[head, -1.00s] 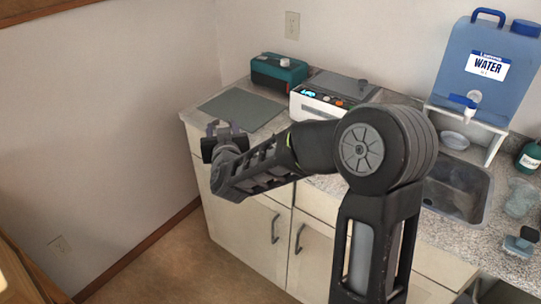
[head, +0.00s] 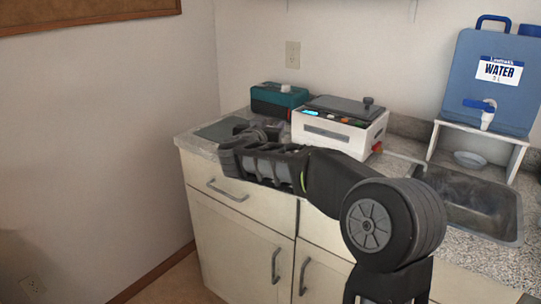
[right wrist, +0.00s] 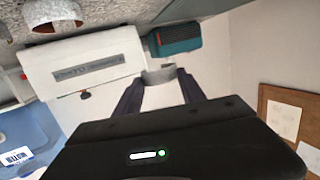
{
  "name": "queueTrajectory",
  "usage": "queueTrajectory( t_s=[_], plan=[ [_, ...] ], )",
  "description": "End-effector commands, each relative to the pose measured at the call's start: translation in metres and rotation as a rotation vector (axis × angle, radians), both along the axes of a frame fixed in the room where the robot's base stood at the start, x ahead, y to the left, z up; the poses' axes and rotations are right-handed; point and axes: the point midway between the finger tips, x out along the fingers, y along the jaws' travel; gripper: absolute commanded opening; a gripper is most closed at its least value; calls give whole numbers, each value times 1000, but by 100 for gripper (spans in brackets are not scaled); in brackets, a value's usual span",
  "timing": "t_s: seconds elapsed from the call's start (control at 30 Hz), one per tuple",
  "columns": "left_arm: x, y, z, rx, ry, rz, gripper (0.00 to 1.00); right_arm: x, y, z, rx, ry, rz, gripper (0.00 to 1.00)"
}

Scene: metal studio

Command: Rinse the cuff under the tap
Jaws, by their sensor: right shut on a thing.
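My right gripper (head: 262,131) is at the left end of the counter, in front of the teal box and over or beside the dark grey mat. In the right wrist view its two dark fingers (right wrist: 160,84) stand either side of a small pale grey band (right wrist: 159,75), which looks like the cuff; the gripper is shut on it. In the head view the cuff cannot be made out behind the dark gripper. The blue water container (head: 490,85) stands on a white stand at the right, its blue-and-white tap (head: 486,115) above the sink area. My left gripper is not in view.
A teal box (head: 275,99) and a white machine (head: 338,125) with a dark lid stand at the back. The grey sink (head: 470,205) is at the right, with a small dish (head: 469,159) under the stand. The grey mat (head: 221,129) lies at the counter's left end.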

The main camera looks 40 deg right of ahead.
Motion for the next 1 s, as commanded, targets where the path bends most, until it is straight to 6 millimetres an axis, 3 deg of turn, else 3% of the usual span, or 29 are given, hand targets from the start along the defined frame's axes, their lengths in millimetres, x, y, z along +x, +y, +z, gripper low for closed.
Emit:
queueTrajectory(
  t_s=[0.33, 0.53, 1.0],
  plan=[
    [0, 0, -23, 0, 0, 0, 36, 0, 0, -57, 0, 4, -1, 8],
    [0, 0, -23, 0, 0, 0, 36, 0, 0, -86, 0, 3, -2, 8],
    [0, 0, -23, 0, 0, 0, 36, 0, 0, -96, 0, 0, 0, 8]
  ],
)
